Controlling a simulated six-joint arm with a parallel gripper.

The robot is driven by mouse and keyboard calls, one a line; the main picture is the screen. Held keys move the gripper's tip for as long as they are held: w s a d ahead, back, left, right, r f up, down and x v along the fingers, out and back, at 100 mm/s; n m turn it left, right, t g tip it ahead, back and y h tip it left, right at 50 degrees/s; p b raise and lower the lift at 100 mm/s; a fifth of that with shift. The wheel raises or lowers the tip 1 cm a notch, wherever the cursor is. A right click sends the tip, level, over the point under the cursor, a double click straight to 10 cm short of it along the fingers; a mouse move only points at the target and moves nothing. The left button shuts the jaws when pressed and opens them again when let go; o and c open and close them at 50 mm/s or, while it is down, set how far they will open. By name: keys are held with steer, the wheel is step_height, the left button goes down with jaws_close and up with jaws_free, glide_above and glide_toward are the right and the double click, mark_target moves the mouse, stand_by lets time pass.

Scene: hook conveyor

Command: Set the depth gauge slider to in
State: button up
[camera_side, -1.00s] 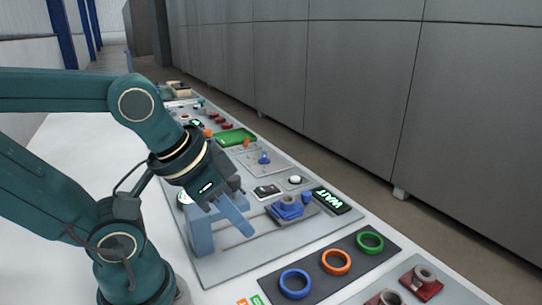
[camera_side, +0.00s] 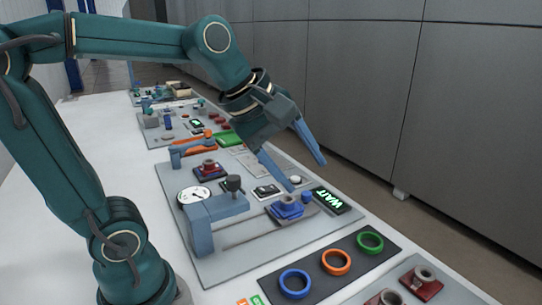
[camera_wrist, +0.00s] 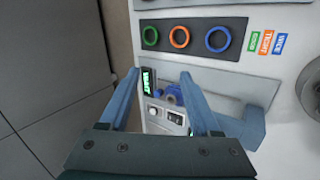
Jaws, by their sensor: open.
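My gripper (camera_side: 308,174) is open and empty, in the air above the far side of the grey panel, fingers pointing down. In the wrist view its fingers (camera_wrist: 159,75) stand apart, with a blue part (camera_wrist: 173,95) seen between them. In the side view a blue block (camera_side: 287,208) sits at the right end of a rail on the panel. A blue-grey bracket (camera_side: 203,230) stands at the left, with a dark knob (camera_side: 233,184) on top. A white dial gauge (camera_side: 194,195) is behind it. I cannot tell which part is the depth gauge slider.
A lit WAIT display (camera_side: 329,200) is right of the blue block. A dark mat (camera_side: 330,266) holds blue, orange and green rings in front. A red-based part (camera_side: 209,170) and an orange bar (camera_side: 196,146) lie farther back. The white table at left is clear.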

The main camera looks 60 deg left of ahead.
steer(key=w+a+n, duration=0.3)
steer(key=w+n, duration=0.3)
steer(key=n+g, duration=0.3)
steer(key=n, duration=0.8)
glide_above(306, 193)
steer(key=s, duration=0.2)
steer(key=f, duration=1.4)
steer(key=shift+s+a, duration=0.1)
steer(key=shift+a, duration=0.15)
steer(key=shift+a+f, duration=0.1)
steer(key=shift+f, duration=0.15)
steer(key=shift+t, duration=0.3)
steer(key=shift+x, duration=2.1)
jaws_close()
